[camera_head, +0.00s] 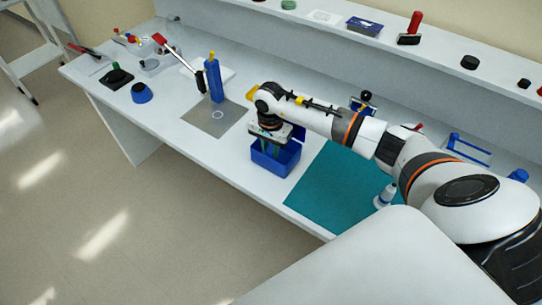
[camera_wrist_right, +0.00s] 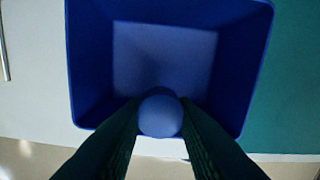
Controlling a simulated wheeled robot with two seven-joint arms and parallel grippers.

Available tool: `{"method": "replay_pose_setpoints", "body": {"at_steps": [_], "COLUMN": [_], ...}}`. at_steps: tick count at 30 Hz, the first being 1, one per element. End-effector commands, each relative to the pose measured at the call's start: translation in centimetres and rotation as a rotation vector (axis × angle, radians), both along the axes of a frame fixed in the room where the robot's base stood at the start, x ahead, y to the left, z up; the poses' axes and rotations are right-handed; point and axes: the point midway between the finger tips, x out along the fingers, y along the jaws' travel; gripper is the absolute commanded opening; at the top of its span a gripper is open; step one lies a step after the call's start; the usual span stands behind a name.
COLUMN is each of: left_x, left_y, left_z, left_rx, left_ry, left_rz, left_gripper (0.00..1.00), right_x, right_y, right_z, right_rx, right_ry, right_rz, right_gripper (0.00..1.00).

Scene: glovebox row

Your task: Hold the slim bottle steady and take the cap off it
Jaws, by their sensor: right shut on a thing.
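A small white bottle (camera_head: 385,196) with a narrower top stands on the teal mat (camera_head: 325,185), close beside my right arm. My right gripper (camera_head: 270,146) points down over a blue open bin (camera_head: 268,163), left of the mat. In the right wrist view, its dark fingers (camera_wrist_right: 160,120) are shut on a small round thing (camera_wrist_right: 160,113), seen end-on above the bin (camera_wrist_right: 88,60). It looks bluish in the shade; I cannot tell for sure that it is the bottle's cap. My left gripper is not in view.
A tall blue block with a yellow top (camera_head: 213,80) stands behind a grey mat (camera_head: 210,118). A blue round object (camera_head: 141,93) and a red-handled tool (camera_head: 172,52) lie farther left. A raised shelf (camera_head: 330,40) runs along the back. The bench front edge is near the bin.

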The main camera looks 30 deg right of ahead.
Motion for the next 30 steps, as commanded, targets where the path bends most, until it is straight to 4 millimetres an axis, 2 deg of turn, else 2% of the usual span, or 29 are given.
{"method": "replay_pose_setpoints", "body": {"at_steps": [10,19,24,25,28,30], "left_x": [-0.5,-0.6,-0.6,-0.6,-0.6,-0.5], "left_y": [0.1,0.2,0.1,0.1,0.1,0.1], "left_z": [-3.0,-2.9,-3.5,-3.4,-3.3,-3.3], "left_rx": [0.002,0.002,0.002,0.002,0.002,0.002], "left_ry": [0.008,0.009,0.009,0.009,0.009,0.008], "left_rz": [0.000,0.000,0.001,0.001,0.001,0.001], "left_gripper": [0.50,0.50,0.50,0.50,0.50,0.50], "right_x": [0.0,0.1,0.0,0.1,0.0,0.0], "right_y": [0.1,0.0,0.0,0.0,0.0,0.0], "right_z": [-5.1,-5.2,-5.7,-5.6,-5.6,-5.6], "right_rx": [0.001,0.000,0.000,0.000,0.000,0.000], "right_ry": [0.000,-0.002,-0.001,-0.002,-0.001,-0.001], "right_rz": [0.001,0.002,0.003,0.002,0.002,0.002], "right_gripper": [0.00,0.00,0.00,0.29,0.45,0.48]}}
